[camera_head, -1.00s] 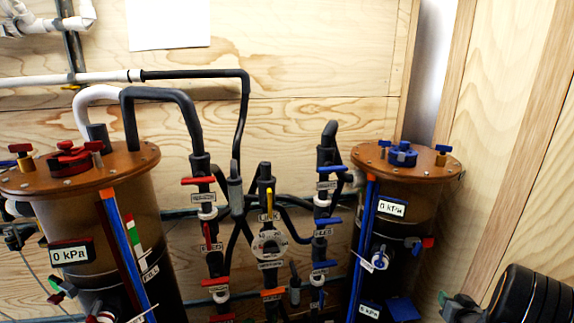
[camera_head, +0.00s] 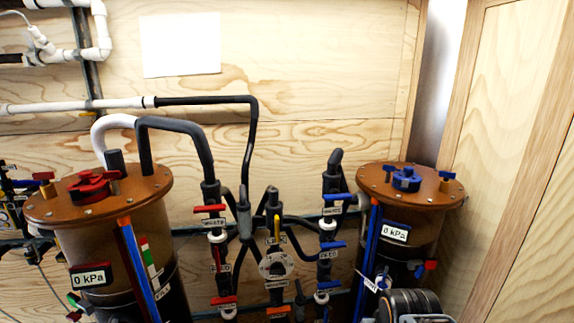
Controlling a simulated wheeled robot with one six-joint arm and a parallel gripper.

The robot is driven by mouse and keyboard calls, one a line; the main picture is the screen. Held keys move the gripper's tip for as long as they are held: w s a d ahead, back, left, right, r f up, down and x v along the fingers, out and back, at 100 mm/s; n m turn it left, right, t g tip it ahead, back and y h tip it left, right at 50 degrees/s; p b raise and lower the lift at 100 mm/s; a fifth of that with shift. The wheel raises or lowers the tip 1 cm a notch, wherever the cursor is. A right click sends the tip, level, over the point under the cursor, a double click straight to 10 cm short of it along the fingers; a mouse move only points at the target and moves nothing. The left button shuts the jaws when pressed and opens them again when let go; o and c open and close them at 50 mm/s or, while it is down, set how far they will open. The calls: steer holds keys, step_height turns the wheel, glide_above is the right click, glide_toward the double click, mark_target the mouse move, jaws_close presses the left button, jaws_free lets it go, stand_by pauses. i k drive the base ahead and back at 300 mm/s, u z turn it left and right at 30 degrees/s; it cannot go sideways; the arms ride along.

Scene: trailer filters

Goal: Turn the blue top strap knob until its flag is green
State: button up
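The right tank (camera_head: 412,228) has a brown lid and blue fittings. On its upper right side a small dark strap knob (camera_head: 419,271) sits with a red flag (camera_head: 431,265) beside it. I see no green on this flag. A blue star-shaped knob (camera_head: 406,179) stands on the lid. My arm's black ribbed end (camera_head: 408,303) is at the bottom right, in front of the lower part of this tank and below the red flag. Its fingers cannot be made out, so whether they are open or shut is unclear. The tank's lower part is hidden behind it.
A left tank (camera_head: 110,230) with red fittings stands across from it. Between them are black pipes with red valve handles (camera_head: 209,209) and blue ones (camera_head: 333,244). A wooden wall (camera_head: 515,170) closes the right side. A blue strip (camera_head: 367,250) runs down the right tank.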

mark_target(421, 269)
steer(key=z, duration=0.8)
steer(key=i, duration=0.35)
steer(key=u, duration=0.8)
